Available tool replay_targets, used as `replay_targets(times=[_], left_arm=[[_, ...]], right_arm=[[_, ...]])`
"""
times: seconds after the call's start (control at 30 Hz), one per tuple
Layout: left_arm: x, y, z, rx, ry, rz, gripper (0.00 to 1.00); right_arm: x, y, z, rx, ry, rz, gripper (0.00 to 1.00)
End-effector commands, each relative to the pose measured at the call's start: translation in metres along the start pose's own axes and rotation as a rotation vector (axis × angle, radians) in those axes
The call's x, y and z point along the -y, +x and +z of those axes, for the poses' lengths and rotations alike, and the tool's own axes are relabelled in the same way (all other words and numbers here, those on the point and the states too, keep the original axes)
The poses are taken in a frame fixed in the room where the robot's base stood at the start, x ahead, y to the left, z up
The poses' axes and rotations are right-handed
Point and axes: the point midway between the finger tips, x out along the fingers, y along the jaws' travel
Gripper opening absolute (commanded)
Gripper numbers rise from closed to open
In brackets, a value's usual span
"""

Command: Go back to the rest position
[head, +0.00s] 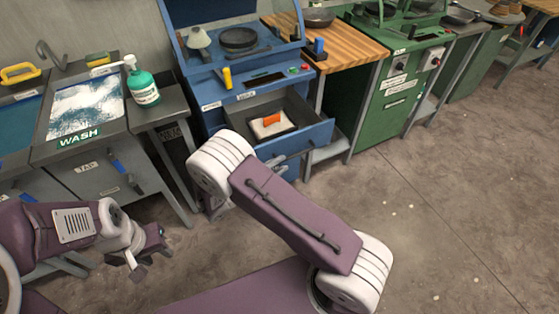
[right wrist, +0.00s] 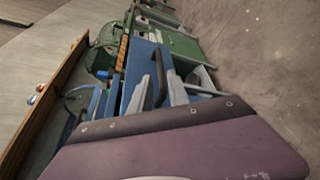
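My left arm comes in from the left edge of the head view. Its gripper (head: 148,252) hangs in front of the wash bench, empty as far as I can see, its fingers too small to judge. My right arm rises from the bottom right, bends at a white elbow, and reaches up-left to a white joint in front of the blue machine (head: 240,80).
The blue machine's drawer (head: 318,130) is open, with an orange-and-white item (head: 270,121) inside. A wash basin (head: 85,105) and green soap bottle (head: 142,82) stand left. A wooden counter (head: 345,45) and green machine (head: 400,85) stand right.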

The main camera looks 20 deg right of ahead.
Motion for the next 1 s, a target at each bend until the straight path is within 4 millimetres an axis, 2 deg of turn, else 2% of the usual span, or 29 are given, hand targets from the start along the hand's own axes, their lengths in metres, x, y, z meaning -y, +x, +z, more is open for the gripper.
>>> replay_targets(times=[0.27, 0.37, 0.4, 0.47, 0.5, 0.57, 0.6, 0.67, 0.77, 0.87, 1.0], left_arm=[[0.0, 0.0, 0.0, 0.0, 0.0, 0.0, 0.36], [0.0, 0.0, 0.0, 0.0, 0.0, 0.0, 0.36], [0.0, 0.0, 0.0, 0.0, 0.0, 0.0, 0.36], [0.0, 0.0, 0.0, 0.0, 0.0, 0.0, 0.36], [0.0, 0.0, 0.0, 0.0, 0.0, 0.0, 0.36], [0.0, 0.0, 0.0, 0.0, 0.0, 0.0, 0.36], [0.0, 0.0, 0.0, 0.0, 0.0, 0.0, 0.36], [0.0, 0.0, 0.0, 0.0, 0.0, 0.0, 0.36], [0.0, 0.0, 0.0, 0.0, 0.0, 0.0, 0.36], [0.0, 0.0, 0.0, 0.0, 0.0, 0.0, 0.36], [0.0, 0.0, 0.0, 0.0, 0.0, 0.0, 0.36]], right_arm=[[0.0, 0.005, 0.003, 0.011, 0.004, -0.007, 0.22], [-0.024, 0.021, 0.018, 0.048, 0.091, -0.045, 0.22], [-0.039, 0.03, 0.032, 0.072, 0.147, -0.067, 0.22], [-0.054, 0.046, 0.071, 0.145, 0.243, -0.137, 0.22], [-0.051, 0.053, 0.1, 0.199, 0.309, -0.221, 0.22], [-0.034, 0.055, 0.138, 0.26, 0.387, -0.377, 0.22], [-0.019, 0.051, 0.157, 0.285, 0.435, -0.489, 0.22], [0.005, 0.038, 0.177, 0.302, 0.502, -0.657, 0.22], [0.042, 0.004, 0.189, 0.271, 0.622, -0.927, 0.22], [0.065, -0.034, 0.179, 0.184, 0.747, -1.152, 0.22], [0.077, -0.08, 0.145, 0.007, 0.88, -1.357, 0.22]])
